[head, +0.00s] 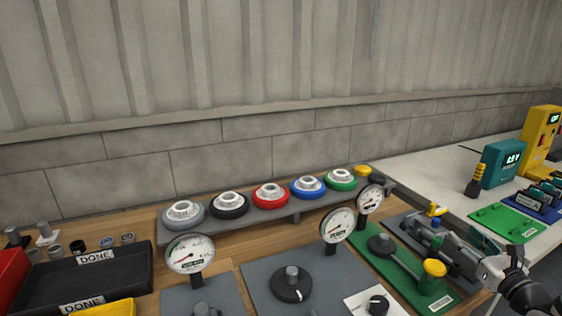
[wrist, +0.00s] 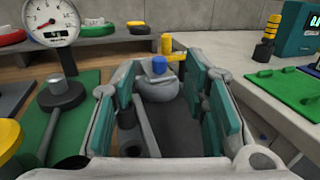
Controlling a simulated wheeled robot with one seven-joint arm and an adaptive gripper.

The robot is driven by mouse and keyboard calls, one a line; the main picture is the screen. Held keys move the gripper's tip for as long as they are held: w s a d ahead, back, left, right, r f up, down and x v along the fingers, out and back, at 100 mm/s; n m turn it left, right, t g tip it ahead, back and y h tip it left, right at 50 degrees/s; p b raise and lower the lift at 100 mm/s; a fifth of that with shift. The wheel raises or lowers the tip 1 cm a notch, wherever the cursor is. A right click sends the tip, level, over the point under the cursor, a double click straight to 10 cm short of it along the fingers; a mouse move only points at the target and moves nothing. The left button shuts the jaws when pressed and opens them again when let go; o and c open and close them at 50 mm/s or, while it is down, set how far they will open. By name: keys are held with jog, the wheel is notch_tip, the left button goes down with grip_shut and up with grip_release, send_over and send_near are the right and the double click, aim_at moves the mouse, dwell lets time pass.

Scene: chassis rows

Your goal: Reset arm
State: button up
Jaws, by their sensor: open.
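My gripper (wrist: 165,105) fills the lower middle of the wrist view, its teal-padded fingers spread apart. I see nothing gripped between them. Beyond the fingers is a grey rounded part with a blue top (wrist: 160,65) and a yellow piece (wrist: 166,45) behind it. In the head view my gripper (head: 425,230) reaches in from the right, over a dark plate at the right end of the wooden bench. It is just right of a green plate (head: 380,262) that carries a dark lever and a yellow knob (head: 434,268).
A grey rack (head: 290,212) holds several coloured rings along the wall. Dial gauges (head: 338,225) stand in front of it. A black tray (head: 85,278) marked DONE is at left. A pale table (head: 440,175) at right holds a teal device (head: 502,164) and a green board (head: 508,221).

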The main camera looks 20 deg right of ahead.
jog(key=w+a+r+n+g+y+p, duration=0.1)
jog(key=w+a+r+n+y, duration=0.3)
jog(key=a, duration=0.4)
jog(key=w+a+r+n+g+y+p, duration=0.1)
jog(key=w+a+r+n+y, duration=0.25)
jog(key=a+n+y, duration=0.35)
jog(key=s+a+r+n+g+y+p, duration=0.1)
jog(key=s+a+r+n+g, duration=0.25)
jog(key=a, duration=0.65)
jog(key=s+a+r+n+g+y+p, duration=0.1)
jog(key=a+r+n+g+y, duration=0.15)
jog(key=a+n+g, duration=0.6)
jog(key=s+a+r+n+g+h+p, duration=0.1)
jog(key=s+a+r+n+h, duration=0.15)
jog(key=s+a, duration=0.3)
jog(key=s+a+r+n+h+p, duration=0.1)
jog(key=s+a+n, duration=0.3)
jog(key=a, duration=0.2)
jog(key=s+d+r+n+t+h+p, duration=0.1)
jog(key=s+d+r+n+h+p, duration=0.1)
jog(key=s+r+n+h, duration=0.4)
jog(key=shift+s+r+n+t+h, duration=0.35)
jog(key=shift+s+r+n, duration=0.35)
jog(key=shift+s+n, duration=1.15)
jog(key=shift+s+m, duration=0.3)
